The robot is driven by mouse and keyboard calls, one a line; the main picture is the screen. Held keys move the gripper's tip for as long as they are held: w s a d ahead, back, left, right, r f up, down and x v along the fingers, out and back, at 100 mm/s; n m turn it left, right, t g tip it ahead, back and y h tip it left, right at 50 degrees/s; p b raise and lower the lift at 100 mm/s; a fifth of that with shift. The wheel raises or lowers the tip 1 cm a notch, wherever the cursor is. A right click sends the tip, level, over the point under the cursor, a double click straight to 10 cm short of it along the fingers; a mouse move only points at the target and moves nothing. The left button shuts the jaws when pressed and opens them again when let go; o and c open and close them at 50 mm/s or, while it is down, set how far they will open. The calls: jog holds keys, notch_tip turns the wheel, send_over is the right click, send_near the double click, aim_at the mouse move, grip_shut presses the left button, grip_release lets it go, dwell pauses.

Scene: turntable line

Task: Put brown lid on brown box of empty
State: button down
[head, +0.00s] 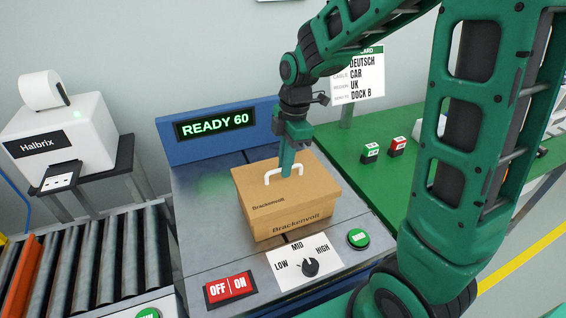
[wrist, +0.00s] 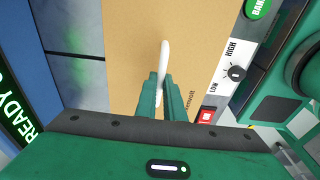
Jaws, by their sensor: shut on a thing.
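The brown box (head: 292,220) stands on the grey metal plate of the machine, with "Brackenvolt" printed on its front. The brown lid (head: 262,188) lies on top of the box and covers it, so the inside is hidden. The lid has a white handle on top. My gripper (head: 288,172) is above the lid with its fingers shut on the white handle. In the wrist view, the two green fingers of my gripper (wrist: 166,95) straddle the white handle (wrist: 164,62) over the brown lid (wrist: 128,45).
A display (head: 215,124) reads "READY 60". An OFF/ON switch (head: 230,288), a LOW/MID/HIGH dial (head: 310,267) and a green button (head: 358,238) sit in front of the box. A roller conveyor (head: 90,260) and a Halbrix printer (head: 60,135) stand left. Small blocks (head: 397,146) lie on the green table.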

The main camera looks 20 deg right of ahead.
jog(key=shift+f, duration=1.05)
dwell(0.5)
jog(key=c, duration=1.8)
grip_release()
jog(key=shift+r, duration=0.1)
jog(key=r, duration=0.3)
jog(key=d+r, duration=0.1)
jog(key=r, duration=0.6)
jog(key=shift+d+r, duration=0.15)
jog(key=shift+r, duration=0.1)
jog(key=s+d+f+m, duration=0.1)
jog(key=s+d+m, duration=0.4)
jog(key=s+m, duration=0.3)
jog(key=s+d+f+m, duration=0.1)
jog(key=s+d+m, duration=0.4)
jog(key=s+m, duration=0.3)
jog(key=s+d+f+m+h, duration=0.1)
jog(key=s+d+m, duration=0.4)
jog(key=s+m, duration=0.3)
jog(key=shift+d, duration=0.3)
